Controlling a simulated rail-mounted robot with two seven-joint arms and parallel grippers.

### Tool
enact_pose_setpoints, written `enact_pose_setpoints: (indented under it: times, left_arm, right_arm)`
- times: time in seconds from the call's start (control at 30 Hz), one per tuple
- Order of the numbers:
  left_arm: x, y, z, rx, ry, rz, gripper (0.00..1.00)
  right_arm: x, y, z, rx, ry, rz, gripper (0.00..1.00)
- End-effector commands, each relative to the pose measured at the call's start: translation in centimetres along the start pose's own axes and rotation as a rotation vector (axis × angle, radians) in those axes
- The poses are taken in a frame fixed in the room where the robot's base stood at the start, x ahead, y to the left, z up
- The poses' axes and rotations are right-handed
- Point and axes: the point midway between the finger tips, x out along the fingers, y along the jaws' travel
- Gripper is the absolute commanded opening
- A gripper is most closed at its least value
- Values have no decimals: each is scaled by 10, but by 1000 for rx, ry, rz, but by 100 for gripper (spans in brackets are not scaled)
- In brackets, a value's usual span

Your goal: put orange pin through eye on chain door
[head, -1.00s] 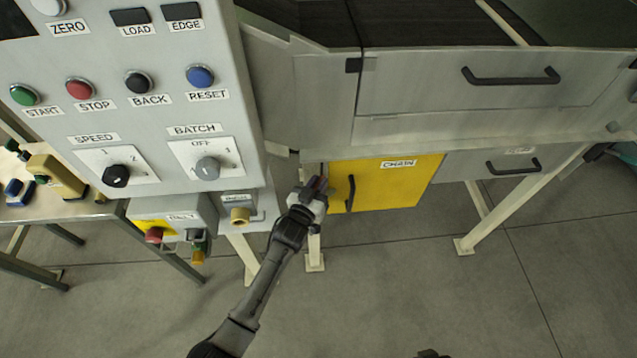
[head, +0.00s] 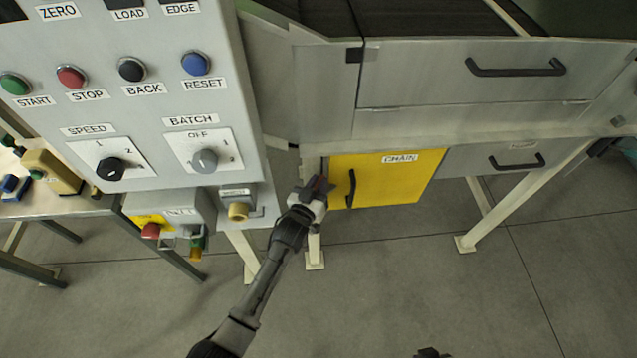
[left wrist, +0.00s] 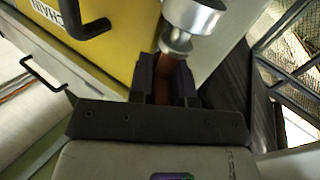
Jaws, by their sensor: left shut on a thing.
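The yellow chain door (head: 400,182) with its black handle hangs under the machine and is shut; it also shows in the left wrist view (left wrist: 125,35). My left gripper (head: 318,187) is at the door's left edge, beside the handle. In the left wrist view its fingers (left wrist: 174,72) are shut on a dull orange-brown piece, the orange pin (left wrist: 171,67), mostly hidden between them. A round metal fitting (left wrist: 194,17) lies just beyond the fingertips, perhaps the eye. I cannot tell whether the pin is in it.
A grey control panel (head: 135,125) with buttons and knobs stands to the left. A small box with a red button (head: 150,231) hangs below it. A grey drawer (head: 515,72) lies above the door. Cream legs (head: 515,198) stand to the right. The floor in front is clear.

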Motion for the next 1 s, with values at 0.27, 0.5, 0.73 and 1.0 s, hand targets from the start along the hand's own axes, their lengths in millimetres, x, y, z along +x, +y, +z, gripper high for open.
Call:
enact_pose_setpoints:
  times: [0.27,0.5,0.73,1.0]
  left_arm:
    - [0,-1,8,0,0,0,0]
    - [0,-1,13,0,0,0,0]
    - [0,-1,13,0,0,0,36]
    - [0,-1,13,0,0,0,48]
  right_arm:
    - [6,0,2,-1,0,0,0]
    - [10,-1,3,3,0,-2,0]
    - [9,-3,2,8,1,-6,0]
    - [9,-3,2,9,1,-7,0]
